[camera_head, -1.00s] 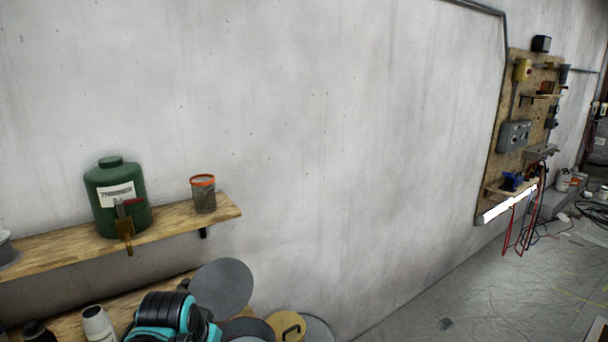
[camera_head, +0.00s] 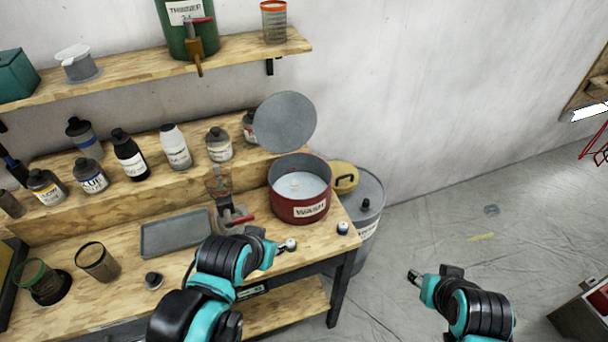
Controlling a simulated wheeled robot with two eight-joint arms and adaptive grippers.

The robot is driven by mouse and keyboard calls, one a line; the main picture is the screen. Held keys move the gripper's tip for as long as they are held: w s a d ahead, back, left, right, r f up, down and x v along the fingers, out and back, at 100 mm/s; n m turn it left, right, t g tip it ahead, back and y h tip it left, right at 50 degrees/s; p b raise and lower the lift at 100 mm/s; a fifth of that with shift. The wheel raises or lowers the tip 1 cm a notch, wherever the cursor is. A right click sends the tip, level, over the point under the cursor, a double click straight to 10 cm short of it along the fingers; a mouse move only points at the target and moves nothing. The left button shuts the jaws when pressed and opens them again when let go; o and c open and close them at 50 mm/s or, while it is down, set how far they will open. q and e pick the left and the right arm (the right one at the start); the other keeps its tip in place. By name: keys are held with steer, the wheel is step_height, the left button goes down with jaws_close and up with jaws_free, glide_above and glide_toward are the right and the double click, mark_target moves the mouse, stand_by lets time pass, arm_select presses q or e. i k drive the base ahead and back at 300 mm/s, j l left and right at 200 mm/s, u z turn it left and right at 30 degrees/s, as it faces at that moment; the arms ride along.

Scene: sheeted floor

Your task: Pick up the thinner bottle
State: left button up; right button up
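A green container labelled THINNER (camera_head: 188,32) stands on the upper wall shelf, its top cut off by the frame edge. A tap with a red handle is at its front. Several labelled bottles stand on the raised step below, including a white bottle (camera_head: 176,147) and a black bottle (camera_head: 129,156). My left gripper (camera_head: 282,247) is over the bench's front right, apart from the container and these bottles; its fingers are too small to read. My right gripper (camera_head: 413,277) is over the floor right of the bench, and its finger opening is unclear.
A red WASH pot (camera_head: 300,211) with its round lid (camera_head: 285,121) raised stands at the bench's right. The floor to the right is mostly clear.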

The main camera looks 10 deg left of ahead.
mark_target(172, 139)
steer(key=u, duration=1.45)
